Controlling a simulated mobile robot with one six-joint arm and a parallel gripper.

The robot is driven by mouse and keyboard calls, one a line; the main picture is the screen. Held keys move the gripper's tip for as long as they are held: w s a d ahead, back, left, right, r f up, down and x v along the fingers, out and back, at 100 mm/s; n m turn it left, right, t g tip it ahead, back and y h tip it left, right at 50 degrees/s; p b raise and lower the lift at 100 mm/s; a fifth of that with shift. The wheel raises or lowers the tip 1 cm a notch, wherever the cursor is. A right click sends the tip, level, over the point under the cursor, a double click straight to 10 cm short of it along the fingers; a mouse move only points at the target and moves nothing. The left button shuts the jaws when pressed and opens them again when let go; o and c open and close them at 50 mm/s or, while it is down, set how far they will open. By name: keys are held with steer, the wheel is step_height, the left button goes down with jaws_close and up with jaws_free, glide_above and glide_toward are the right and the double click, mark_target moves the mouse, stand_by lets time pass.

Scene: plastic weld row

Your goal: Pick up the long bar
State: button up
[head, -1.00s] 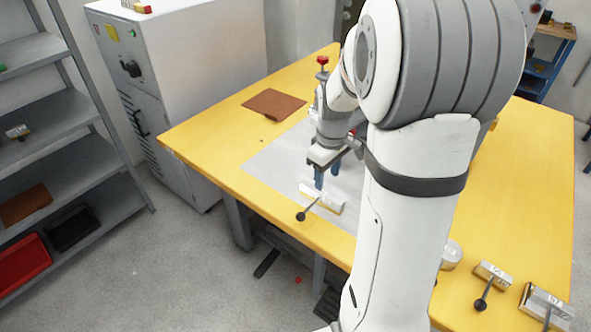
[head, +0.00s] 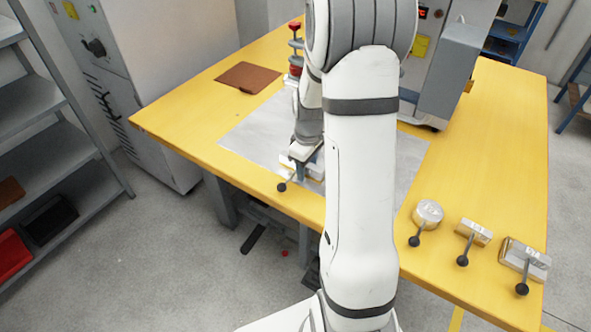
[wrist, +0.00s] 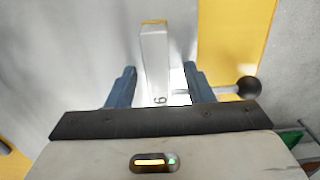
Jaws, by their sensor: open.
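The long bar (wrist: 155,52) is a pale silver block with a brassy edge, a dark mark on its near end, and a rod with a black ball knob (wrist: 248,88) to its right. My gripper (wrist: 160,70) is open, with one blue finger on each side of the bar; I cannot tell whether either touches it. In the head view the bar (head: 315,174) lies on the grey sheet (head: 245,142) near the table's front edge, partly hidden by my gripper. Its knob (head: 282,187) points towards the front.
A round die (head: 428,210), a small block (head: 474,230) and a larger block (head: 525,258), each with a black knob, stand at the right on the yellow table (head: 500,140). A brown pad (head: 248,77) lies at the back left. A grey machine (head: 445,70) stands behind my arm.

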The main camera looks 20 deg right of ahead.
steer(key=shift+c, duration=0.5)
jaws_close()
steer(key=shift+r, duration=0.1)
